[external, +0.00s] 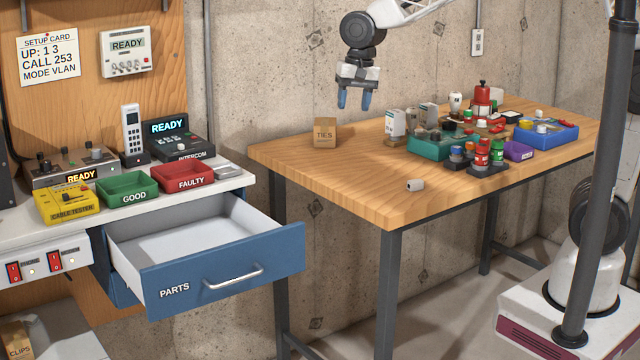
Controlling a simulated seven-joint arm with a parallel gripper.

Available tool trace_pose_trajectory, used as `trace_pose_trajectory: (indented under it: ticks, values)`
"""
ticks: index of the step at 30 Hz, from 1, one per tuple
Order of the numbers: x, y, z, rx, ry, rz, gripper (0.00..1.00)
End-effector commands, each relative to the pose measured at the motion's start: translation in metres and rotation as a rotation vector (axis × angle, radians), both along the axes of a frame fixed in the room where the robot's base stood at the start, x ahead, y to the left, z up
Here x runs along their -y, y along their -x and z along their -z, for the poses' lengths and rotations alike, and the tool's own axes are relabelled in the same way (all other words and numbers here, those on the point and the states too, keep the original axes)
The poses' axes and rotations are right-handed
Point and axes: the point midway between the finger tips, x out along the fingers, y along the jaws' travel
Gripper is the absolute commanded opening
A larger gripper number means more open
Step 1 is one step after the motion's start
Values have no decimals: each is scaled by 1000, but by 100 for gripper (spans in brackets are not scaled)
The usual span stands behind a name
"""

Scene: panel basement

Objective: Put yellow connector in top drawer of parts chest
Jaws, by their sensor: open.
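The top drawer (215,285) of the parts chest, blue with a PARTS label and a pale handle, is pulled out at the left. Its visible inside is white and bare; the nearest part of its floor is hidden by the front panel. My gripper (354,99) is open and empty, pointing down in the air above the wooden table's back left side, with blue fingertips. I cannot pick out the yellow connector for certain. Small yellow bits show at the blue tray (566,137) on the table's right, too small to identify.
The wooden table (350,172) holds a TIES box (325,133), a small grey-white piece (415,185), a teal tray (424,146) and several clustered parts. Left counter holds a green GOOD bin (127,187), red FAULTY bin (182,176) and yellow cable tester (68,205). The table's front left is mostly clear.

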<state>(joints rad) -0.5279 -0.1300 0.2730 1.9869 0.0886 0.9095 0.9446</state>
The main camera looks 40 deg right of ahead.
Motion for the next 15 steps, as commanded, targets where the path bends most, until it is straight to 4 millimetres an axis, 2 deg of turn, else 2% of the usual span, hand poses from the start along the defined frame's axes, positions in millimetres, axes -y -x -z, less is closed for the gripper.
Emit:
trace_pose_trajectory:
  ticks: [1, 3, 8, 15]
  values:
    - [22, 5, -7, 12, 1, -11, 50]
    - [49, 13, -14, 27, 6, -37, 50]
    - [107, 36, -27, 61, 20, -96, 50]
    - [185, 81, -37, 106, 51, -184, 50]
